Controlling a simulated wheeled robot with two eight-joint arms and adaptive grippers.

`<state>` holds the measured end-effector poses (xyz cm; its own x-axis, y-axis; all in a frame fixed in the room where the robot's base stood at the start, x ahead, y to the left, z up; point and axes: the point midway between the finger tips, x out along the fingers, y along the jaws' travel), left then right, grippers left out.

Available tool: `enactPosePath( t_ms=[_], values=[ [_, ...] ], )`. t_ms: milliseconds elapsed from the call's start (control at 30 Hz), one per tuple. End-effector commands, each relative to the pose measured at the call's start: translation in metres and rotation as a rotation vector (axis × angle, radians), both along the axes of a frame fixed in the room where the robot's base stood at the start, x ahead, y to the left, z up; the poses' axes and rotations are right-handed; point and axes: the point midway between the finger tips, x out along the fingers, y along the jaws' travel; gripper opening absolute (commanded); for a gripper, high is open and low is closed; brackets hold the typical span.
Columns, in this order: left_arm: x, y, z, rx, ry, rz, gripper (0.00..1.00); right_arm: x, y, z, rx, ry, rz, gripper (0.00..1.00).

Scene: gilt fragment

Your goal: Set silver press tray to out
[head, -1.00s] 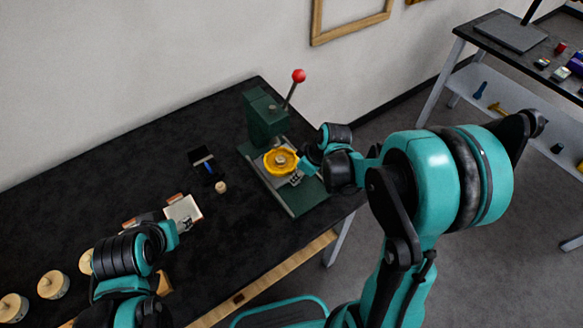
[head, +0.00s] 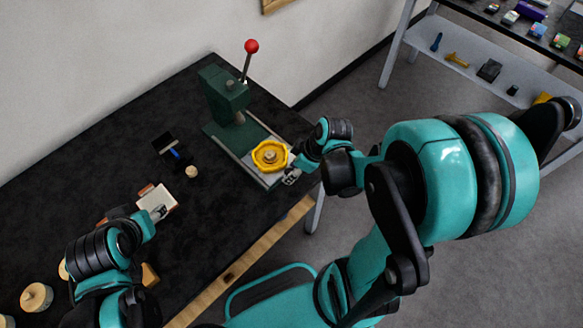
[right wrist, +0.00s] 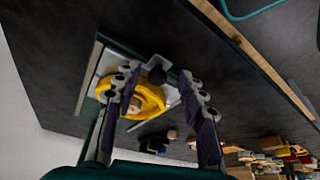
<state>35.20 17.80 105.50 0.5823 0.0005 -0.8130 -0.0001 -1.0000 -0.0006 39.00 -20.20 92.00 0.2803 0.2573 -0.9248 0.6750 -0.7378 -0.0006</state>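The green press (head: 224,95) with a red-knobbed lever stands at the table's far right part. Its silver tray (head: 250,162) sits on the rail in front of the press column, clear of the ram, and carries a yellow round holder (head: 269,156). The holder also shows in the right wrist view (right wrist: 148,103). My right gripper (head: 291,175) is at the tray's front end; in the right wrist view its fingers (right wrist: 160,95) are apart, with a dark knob (right wrist: 157,73) beyond and between them. My left gripper (head: 158,213) is by a white square piece (head: 158,199); its finger gap is unclear.
A small wooden round (head: 191,172) and a dark pad with a blue strip (head: 167,146) lie left of the press. Round wooden pieces (head: 36,297) stand at lower left. A shelf unit (head: 455,55) is at upper right.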

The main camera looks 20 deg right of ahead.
Motion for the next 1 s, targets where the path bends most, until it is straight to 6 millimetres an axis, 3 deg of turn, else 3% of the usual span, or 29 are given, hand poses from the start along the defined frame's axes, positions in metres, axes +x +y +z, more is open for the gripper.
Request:
enactPosePath(
  t_ms=[367, 1000],
  values=[
    [0.000, 0.000, 0.000, 0.000, 0.000, 0.000, 0.50, -0.002, -0.003, 0.011, 0.001, -0.002, 0.000, 0.41],
    [0.000, 0.000, 0.000, 0.000, 0.000, 0.000, 0.50, -0.031, -0.029, 0.102, 0.001, -0.002, -0.002, 0.41]
  ],
)
